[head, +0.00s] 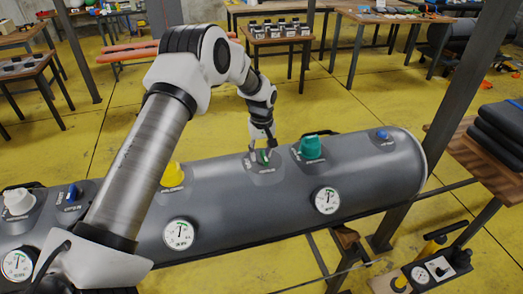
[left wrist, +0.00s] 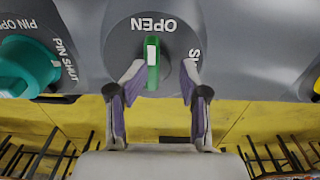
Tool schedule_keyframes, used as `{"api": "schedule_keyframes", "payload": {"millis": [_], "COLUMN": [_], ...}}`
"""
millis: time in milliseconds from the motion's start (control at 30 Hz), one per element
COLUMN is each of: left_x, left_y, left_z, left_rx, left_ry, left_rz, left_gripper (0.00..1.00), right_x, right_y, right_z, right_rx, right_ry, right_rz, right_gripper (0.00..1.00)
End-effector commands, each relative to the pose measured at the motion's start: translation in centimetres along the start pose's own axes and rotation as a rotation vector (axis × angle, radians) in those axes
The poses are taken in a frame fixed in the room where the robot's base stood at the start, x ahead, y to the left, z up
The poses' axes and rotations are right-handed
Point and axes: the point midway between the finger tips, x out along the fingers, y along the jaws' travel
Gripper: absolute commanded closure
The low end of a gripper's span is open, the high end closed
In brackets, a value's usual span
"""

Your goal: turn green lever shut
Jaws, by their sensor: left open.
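My left gripper (head: 263,148) is over the lever, fingers open. In the left wrist view the gripper (left wrist: 162,77) has one finger on each side of the lever, with a wider gap on the right. Contact on the left is unclear. My right gripper is not in view.
A teal knob (head: 311,147) stands close right of the lever, a yellow knob (head: 173,174) to the left, and a small blue valve (head: 382,135) at the far right. White dials (head: 327,200) line the tube's near side. Tables (head: 390,17) stand behind.

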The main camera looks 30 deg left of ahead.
Motion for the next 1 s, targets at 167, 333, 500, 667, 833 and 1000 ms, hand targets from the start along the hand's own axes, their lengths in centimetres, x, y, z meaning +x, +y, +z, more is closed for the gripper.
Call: {"api": "schedule_keyframes", "payload": {"millis": [167, 333, 500, 667, 833, 1000], "left_x": [0.67, 0.6, 0.61, 0.66, 0.71, 0.77], "left_y": [-0.12, -0.14, -0.22, -0.22, -0.26, -0.32], "left_z": [-0.05, -0.03, 0.07, 0.13, 0.17, 0.21], "left_rx": [-0.001, -0.001, -0.001, 0.001, 0.022, 0.082], "left_ry": [-0.004, -0.004, -0.007, -0.008, -0.01, -0.011], "left_rz": [-0.006, -0.006, -0.009, -0.009, -0.01, -0.01], "left_gripper": [0.74, 1.0, 1.0, 1.0, 1.0, 1.0], "right_x": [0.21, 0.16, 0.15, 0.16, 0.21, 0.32], "right_y": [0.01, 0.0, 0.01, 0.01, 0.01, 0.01], "right_z": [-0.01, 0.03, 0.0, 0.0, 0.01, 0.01], "right_rx": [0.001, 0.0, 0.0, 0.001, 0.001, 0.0], "right_ry": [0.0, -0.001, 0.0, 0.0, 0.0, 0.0], "right_rz": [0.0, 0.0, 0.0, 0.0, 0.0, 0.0], "right_gripper": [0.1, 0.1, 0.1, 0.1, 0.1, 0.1]}}
